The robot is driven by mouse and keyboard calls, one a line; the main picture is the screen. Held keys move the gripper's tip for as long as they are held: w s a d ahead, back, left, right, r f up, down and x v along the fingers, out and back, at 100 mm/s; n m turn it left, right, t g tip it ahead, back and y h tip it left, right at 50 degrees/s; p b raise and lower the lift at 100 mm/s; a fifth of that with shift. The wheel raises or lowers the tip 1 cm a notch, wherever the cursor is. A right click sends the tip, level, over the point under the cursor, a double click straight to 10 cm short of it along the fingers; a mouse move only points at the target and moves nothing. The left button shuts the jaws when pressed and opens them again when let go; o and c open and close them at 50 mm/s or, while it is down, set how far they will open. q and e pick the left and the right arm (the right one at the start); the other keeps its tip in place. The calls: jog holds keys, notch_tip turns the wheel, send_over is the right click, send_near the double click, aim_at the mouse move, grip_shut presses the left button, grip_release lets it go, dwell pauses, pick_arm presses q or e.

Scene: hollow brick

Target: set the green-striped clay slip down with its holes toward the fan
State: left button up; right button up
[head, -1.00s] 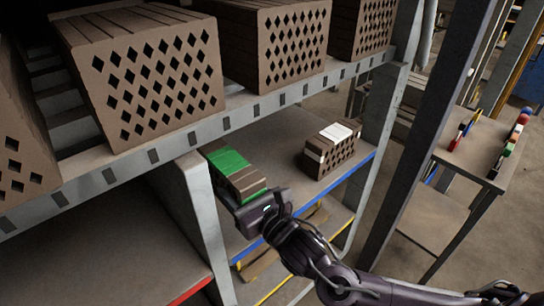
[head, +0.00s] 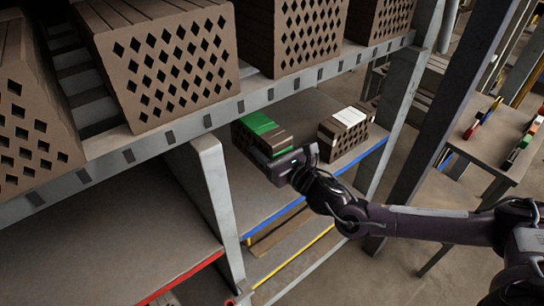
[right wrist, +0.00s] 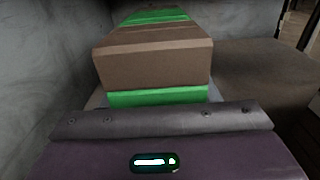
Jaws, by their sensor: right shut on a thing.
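The green-striped clay slip (head: 262,124) is a brown block with green bands, on or just above the blue-edged shelf (head: 262,203) in the head view. My right gripper (head: 286,162) is shut on its near end. In the right wrist view the slip (right wrist: 155,62) stretches away from the gripper (right wrist: 158,106), with green at its near end and a green band farther back. Its holes are not clear in either view, and I cannot tell if it touches the shelf. The fan is not identifiable. My left gripper is not in view.
A white-striped perforated brick (head: 345,128) stands to the right on the same shelf. Large perforated bricks (head: 165,60) fill the shelf above. A grey upright (head: 213,185) is left of the slip; another post (head: 385,125) is at right. Bare shelf lies in front of the slip.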

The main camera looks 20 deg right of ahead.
jog(key=shift+f, duration=1.5)
jog(key=shift+w+f, duration=0.1)
jog(key=shift+f, duration=0.45)
jog(key=o, duration=1.1)
jog(key=shift+s+f, duration=0.2)
jog(key=shift+s+d+f, duration=0.1)
jog(key=shift+s+d, duration=0.05)
jog(key=shift+s, duration=0.25)
jog(key=b+v, duration=0.1)
jog(key=v, duration=1)
jog(key=shift+s, duration=0.1)
